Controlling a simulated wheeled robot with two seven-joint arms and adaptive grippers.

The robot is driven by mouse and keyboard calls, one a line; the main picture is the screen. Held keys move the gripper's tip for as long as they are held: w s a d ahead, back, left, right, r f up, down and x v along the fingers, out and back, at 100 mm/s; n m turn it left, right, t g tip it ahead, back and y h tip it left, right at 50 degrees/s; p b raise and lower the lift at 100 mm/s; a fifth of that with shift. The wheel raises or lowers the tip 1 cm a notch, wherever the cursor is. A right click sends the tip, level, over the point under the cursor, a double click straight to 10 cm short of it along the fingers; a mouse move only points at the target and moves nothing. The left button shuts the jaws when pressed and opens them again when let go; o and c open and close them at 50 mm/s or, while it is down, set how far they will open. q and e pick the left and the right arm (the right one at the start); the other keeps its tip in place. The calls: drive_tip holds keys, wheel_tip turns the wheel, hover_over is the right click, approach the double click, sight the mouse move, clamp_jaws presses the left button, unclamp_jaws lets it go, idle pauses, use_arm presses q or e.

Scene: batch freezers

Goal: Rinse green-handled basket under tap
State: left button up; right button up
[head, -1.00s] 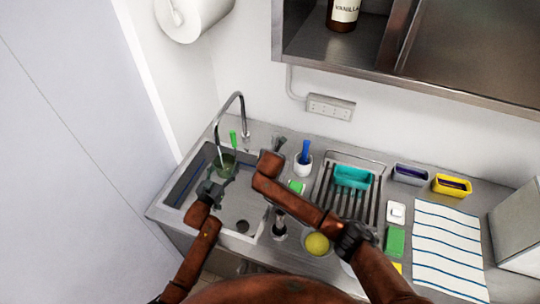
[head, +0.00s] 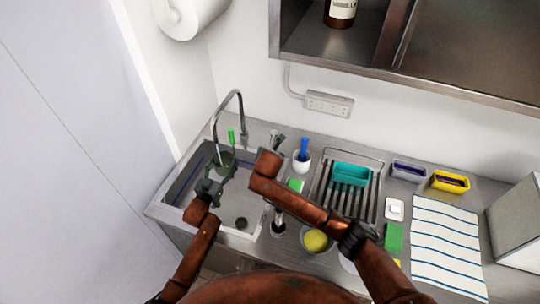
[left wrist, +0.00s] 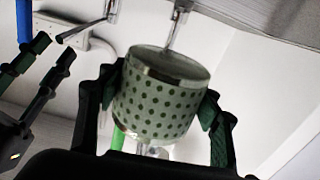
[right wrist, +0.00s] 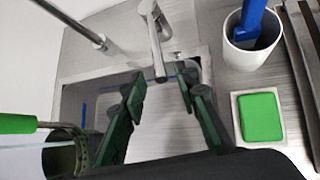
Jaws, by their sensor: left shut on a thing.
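The basket (left wrist: 157,100), a dotted greenish-grey cylinder, sits between the fingers of my left gripper (left wrist: 160,108), which is shut on it. In the head view the basket (head: 223,161) is over the sink's back left, beneath the curved tap (head: 238,98). Its green handle (head: 231,136) points up. In the right wrist view a pale streak (right wrist: 30,143), possibly water, crosses in front of the basket. My right gripper (right wrist: 160,82) is open and empty, its fingers pointing toward the tap's lever (right wrist: 155,38) from a short distance.
The sink (head: 240,205) has a dark drain at its bottom. Right of it stand a white cup (head: 302,163) with a blue-handled tool, a rack (head: 366,205) holding a teal tub (head: 352,175), and a bowl (head: 315,241). A striped towel (head: 445,245) lies farther right.

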drive_tip(key=v, duration=0.7)
drive_tip(key=shift+s+r, duration=0.25)
drive_tip(key=shift+c, duration=0.2)
